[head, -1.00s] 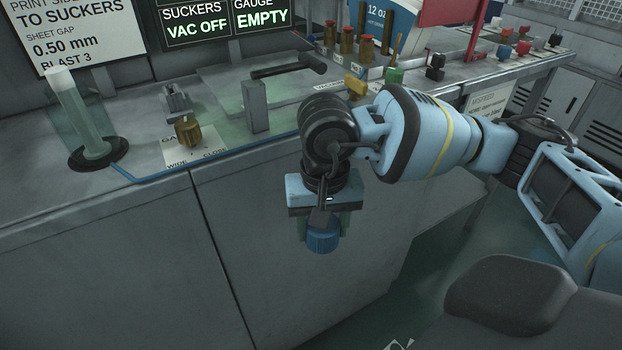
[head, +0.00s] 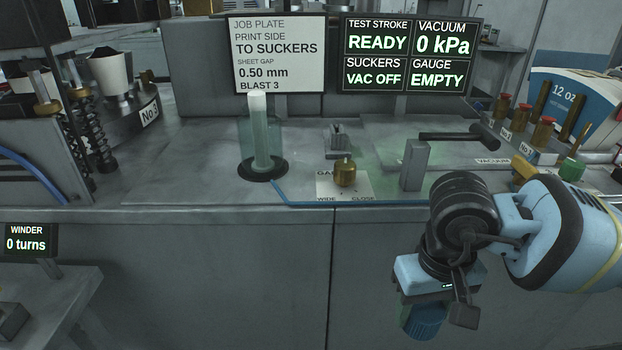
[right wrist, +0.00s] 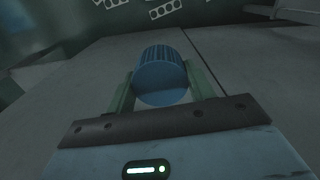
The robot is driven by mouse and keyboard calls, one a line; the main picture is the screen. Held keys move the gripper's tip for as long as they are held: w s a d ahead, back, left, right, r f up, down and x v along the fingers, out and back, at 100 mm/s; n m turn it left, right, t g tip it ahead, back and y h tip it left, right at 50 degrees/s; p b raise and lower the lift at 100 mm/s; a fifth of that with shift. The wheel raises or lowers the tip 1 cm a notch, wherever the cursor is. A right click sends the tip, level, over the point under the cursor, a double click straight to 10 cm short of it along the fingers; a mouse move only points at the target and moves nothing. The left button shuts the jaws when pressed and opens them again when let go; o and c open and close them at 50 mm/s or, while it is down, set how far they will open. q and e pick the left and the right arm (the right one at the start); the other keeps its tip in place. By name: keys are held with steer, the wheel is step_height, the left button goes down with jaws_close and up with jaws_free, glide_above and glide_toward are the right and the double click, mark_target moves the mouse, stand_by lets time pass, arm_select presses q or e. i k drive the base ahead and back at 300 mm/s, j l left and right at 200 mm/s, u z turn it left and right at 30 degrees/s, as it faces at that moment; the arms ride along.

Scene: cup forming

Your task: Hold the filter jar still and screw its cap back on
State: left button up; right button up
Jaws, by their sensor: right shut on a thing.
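The filter jar (head: 246,150) is a clear greenish cylinder with a pale, white-topped filter (head: 259,130) inside. It stands upright in a dark round base (head: 263,172) on the bench top, and no cap shows on it. My right gripper (head: 424,312) is in front of the bench, below and right of the jar. It is shut on the ribbed blue cap (head: 424,322), which hangs clear of the bench top. In the right wrist view the cap (right wrist: 161,78) sits between the two green fingers. My left gripper is not in view.
A brass knob (head: 345,172) on a label plate is right of the jar, with a grey post and black handle (head: 414,160) beyond. A blue line (head: 330,204) runs along the bench edge. A Winder sign (head: 27,241) stands at left. Bench space left of the jar is clear.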

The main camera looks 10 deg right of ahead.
mark_target(259, 133)
steer(key=k+l, duration=0.1)
steer(key=l, duration=1.45)
steer(key=k+l, duration=0.15)
steer(key=l, duration=0.6)
steer(key=k+l, duration=0.1)
steer(key=l, duration=0.7)
steer(key=u, duration=1.3)
